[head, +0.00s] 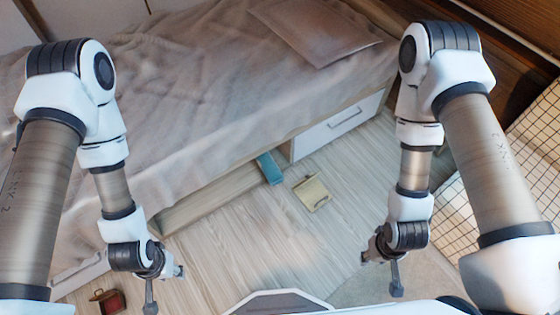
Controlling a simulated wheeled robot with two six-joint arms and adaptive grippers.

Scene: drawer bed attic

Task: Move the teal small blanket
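A small teal folded piece (270,168), which looks like the teal blanket, lies low beside the bed, at the right end of a long open-looking compartment (205,198) under the bed. Whether it lies on the floor or on the compartment's edge is hard to tell. My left gripper (166,289) hangs over the floor to the lower left of it, fingers spread and empty. My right gripper (381,274) hangs to the lower right of it, also spread and empty. Both are well apart from the teal piece.
The bed (210,90) with a rumpled cover and a pillow (318,28) fills the back. A white drawer front (338,125) is right of the teal piece. A beige object (311,192) and a red-brown box (106,300) lie on the floor. A grid-patterned surface (520,160) is at right.

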